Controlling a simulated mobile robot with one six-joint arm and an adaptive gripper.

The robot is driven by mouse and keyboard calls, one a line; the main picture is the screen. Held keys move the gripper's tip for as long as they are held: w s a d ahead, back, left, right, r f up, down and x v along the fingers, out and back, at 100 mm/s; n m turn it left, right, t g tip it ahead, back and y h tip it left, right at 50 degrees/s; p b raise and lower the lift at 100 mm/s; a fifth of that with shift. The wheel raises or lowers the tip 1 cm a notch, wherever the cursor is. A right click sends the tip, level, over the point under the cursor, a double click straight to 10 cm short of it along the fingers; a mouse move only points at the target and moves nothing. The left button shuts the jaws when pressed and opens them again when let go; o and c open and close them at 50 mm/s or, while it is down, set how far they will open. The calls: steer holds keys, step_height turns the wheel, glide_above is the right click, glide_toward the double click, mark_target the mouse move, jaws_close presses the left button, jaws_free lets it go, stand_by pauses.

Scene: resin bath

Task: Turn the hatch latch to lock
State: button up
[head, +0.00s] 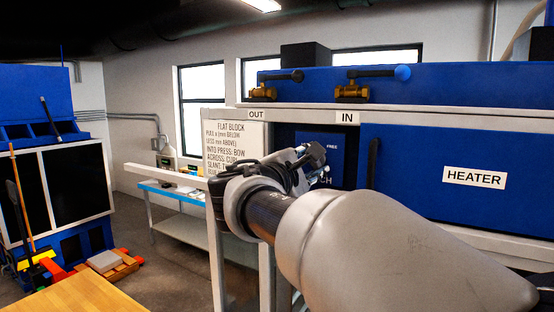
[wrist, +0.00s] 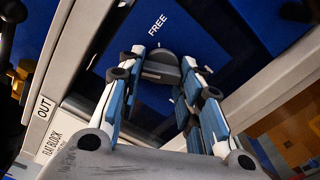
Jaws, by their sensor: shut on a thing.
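The hatch is a dark blue panel (wrist: 203,40) marked FREE in white. In the head view it shows behind my gripper, below the IN sign, as a blue panel (head: 308,137). The latch (wrist: 160,67) is a dark grey, rounded piece between my fingertips in the wrist view. A short white mark stands by its upper edge, on the side of the word FREE. My gripper (wrist: 162,62) is shut on the latch, with one finger on each side. In the head view my gripper (head: 312,162) reaches the hatch; my arm hides the latch and part of the lettering.
A blue HEATER panel (head: 440,180) with a dark vertical handle (head: 373,163) stands right of the hatch. Two brass valves (head: 352,92) sit above. A text board (head: 234,147) hangs left, under the OUT sign (head: 256,115). A pale frame post (wrist: 72,70) runs close by my gripper.

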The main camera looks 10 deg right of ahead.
steer(key=shift+f+n+p, duration=0.1)
steer(key=shift+n+p, duration=0.55)
steer(key=shift+n, duration=1.25)
steer(key=o, duration=1.1)
steer(key=shift+c, duration=0.2)
steer(key=shift+s, duration=0.1)
steer(key=v, duration=1.2)
steer(key=shift+d, duration=0.1)
